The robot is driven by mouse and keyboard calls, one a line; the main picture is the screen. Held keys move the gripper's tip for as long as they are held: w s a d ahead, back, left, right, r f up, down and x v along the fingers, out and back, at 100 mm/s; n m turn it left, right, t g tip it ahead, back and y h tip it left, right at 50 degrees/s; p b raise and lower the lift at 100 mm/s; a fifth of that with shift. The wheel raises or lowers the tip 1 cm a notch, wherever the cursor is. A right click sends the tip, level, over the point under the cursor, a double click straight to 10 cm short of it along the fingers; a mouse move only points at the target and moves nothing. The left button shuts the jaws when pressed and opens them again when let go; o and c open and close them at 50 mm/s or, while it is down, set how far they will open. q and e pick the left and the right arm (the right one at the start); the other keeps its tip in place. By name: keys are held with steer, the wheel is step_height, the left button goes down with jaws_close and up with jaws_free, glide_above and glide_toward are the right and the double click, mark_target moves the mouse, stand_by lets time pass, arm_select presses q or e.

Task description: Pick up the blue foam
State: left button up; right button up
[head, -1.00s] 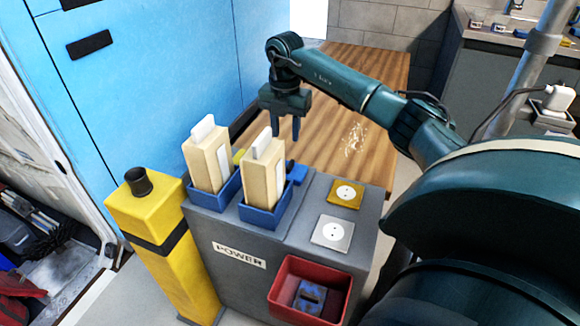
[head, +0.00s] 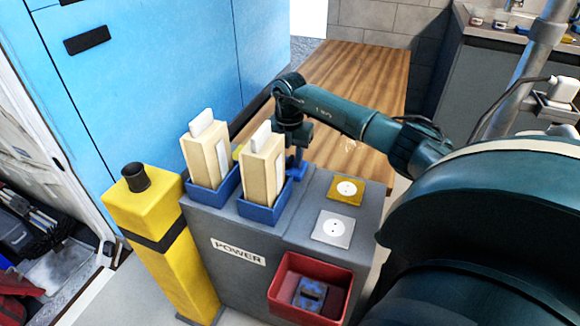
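A small blue piece (head: 297,168), which looks like the blue foam, is at the back of the grey cabinet top (head: 300,225), just right of the right cream block. It is partly hidden by that block and my gripper. My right gripper (head: 296,152) points down right at the blue piece, its fingers low and partly hidden. I cannot tell whether it is open or shut, or whether it touches the piece. My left gripper is out of view.
Two cream blocks (head: 262,175) stand upright in blue holders (head: 262,214) beside my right gripper. A bit of yellow (head: 237,152) shows behind them. Two sockets (head: 333,229) lie at right. A red bin (head: 285,283) holds a dark blue item. A yellow post (head: 160,240) stands left.

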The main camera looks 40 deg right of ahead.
steer(key=shift+c, duration=0.4)
jaws_close()
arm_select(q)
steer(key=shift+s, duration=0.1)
arm_select(e)
steer(key=shift+r, duration=0.1)
step_height(320, 180, up, 9)
steer(key=p, duration=0.2)
arm_select(q)
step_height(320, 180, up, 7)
steer(key=p, duration=0.4)
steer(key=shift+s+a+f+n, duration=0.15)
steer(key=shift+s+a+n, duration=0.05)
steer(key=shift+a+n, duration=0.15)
arm_select(e)
step_height(320, 180, up, 6)
glide_above(289, 160)
steer(key=shift+s, duration=0.1)
arm_select(q)
steer(key=shift+p, duration=0.35)
